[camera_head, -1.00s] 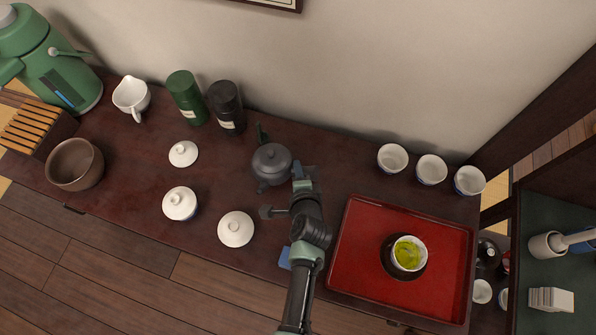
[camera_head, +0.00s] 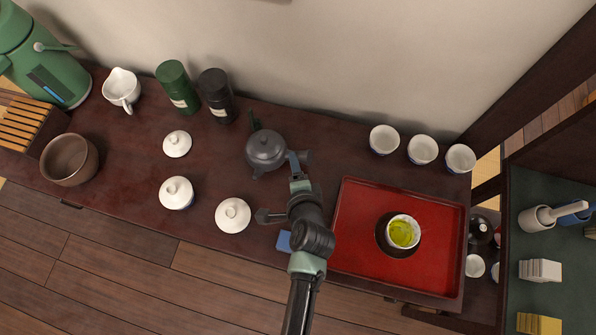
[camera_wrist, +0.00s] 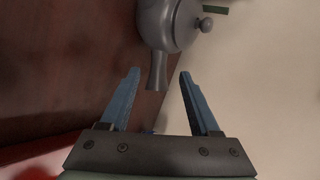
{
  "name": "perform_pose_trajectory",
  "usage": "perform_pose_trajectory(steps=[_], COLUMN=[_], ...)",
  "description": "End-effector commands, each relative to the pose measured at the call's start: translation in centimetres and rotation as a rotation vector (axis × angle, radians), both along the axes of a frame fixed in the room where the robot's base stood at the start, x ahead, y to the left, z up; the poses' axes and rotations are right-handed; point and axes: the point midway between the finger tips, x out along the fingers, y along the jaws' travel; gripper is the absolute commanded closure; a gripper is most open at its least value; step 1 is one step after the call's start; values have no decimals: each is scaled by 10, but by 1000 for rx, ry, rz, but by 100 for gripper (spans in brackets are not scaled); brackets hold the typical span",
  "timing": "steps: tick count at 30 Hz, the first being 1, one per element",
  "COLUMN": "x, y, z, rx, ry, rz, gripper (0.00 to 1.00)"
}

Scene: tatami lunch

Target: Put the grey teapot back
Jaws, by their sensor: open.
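The grey teapot (camera_head: 265,148) stands upright on the dark table, in front of the black canister. My gripper (camera_head: 300,165) is just to the right of the teapot in the head view. In the wrist view my gripper (camera_wrist: 153,78) shows two blue fingers spread apart with nothing held. The teapot (camera_wrist: 172,22) is beyond the fingertips there, and its straight side handle (camera_wrist: 157,72) points back into the gap between them. Whether either finger touches the handle cannot be told. A dark green piece (camera_head: 254,122) shows behind the teapot.
A red tray (camera_head: 345,225) with a cup of green tea (camera_head: 403,232) is to the right. Three white cups (camera_head: 422,149) stand at the back right. White lidded bowls (camera_head: 233,215) are at the left front. Green (camera_head: 178,88) and black (camera_head: 216,95) canisters stand behind, near the wall.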

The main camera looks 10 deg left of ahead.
Motion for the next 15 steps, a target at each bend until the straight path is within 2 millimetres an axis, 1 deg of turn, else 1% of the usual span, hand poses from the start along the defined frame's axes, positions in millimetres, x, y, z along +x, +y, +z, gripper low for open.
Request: perform_pose_trajectory(steps=[1, 3, 7, 11, 15], x=[-8, -17, -30, -38, -41], y=[-4, -8, -13, -17, -18], z=[6, 14, 25, 32, 35], rx=[0, 1, 1, -1, -1], ry=[0, 0, 0, 0, 0], rz=[-3, -2, -2, -1, -1], gripper=[37, 37, 37, 37, 37])
